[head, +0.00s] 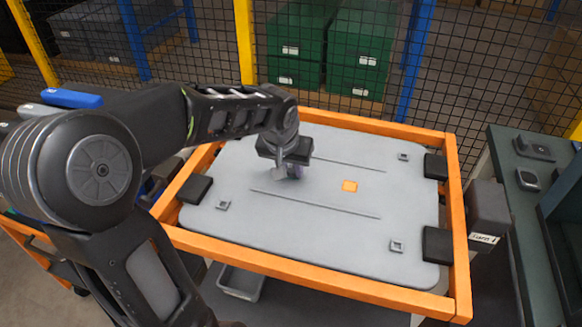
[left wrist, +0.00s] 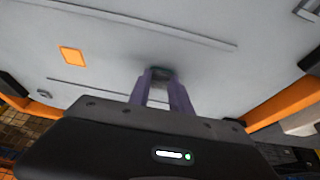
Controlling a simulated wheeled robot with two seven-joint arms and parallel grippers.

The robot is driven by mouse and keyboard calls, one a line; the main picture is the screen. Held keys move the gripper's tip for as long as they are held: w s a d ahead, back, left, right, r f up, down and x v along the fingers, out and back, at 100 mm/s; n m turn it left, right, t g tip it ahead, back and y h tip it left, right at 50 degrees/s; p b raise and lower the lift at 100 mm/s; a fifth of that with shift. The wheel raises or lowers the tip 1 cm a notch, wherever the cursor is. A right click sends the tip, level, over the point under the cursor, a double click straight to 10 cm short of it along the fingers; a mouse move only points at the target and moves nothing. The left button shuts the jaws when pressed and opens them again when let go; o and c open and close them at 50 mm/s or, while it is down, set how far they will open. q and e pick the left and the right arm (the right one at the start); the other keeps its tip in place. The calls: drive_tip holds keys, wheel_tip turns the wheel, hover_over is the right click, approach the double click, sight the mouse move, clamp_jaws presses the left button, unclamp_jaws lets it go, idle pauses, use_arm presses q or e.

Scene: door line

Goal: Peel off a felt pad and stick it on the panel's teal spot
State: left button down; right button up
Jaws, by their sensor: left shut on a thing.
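The grey panel (head: 250,218) lies in an orange frame. An orange square spot (head: 350,186) shows on it, also in the left wrist view (left wrist: 73,56). I see no clear teal spot; the area under my left gripper is hidden. My left gripper (head: 293,174) is over the panel's upper middle, left of the orange spot, fingers pointing down. In the left wrist view its purple fingers (left wrist: 160,82) are shut on a small dark greenish thing (left wrist: 160,73), likely the felt pad. It is at or close to the panel's surface; I cannot tell if it touches. My right gripper is not in view.
Black clamp blocks (head: 437,245) sit at the frame's edges, and thin ridges (head: 315,203) and small square fittings (head: 397,246) stand on the panel. A dark side table (head: 515,150) with small items is at right. A mesh fence and green boxes (head: 360,50) are behind.

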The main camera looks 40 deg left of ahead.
use_arm(q)
drive_tip(key=c, duration=1.1)
unclamp_jaws()
drive_tip(key=a+v, duration=0.1)
drive_tip(key=v, duration=0.6)
drive_tip(key=shift+d+r, duration=0.35)
drive_tip(key=shift+d, duration=0.2)
drive_tip(key=shift+s, duration=0.1)
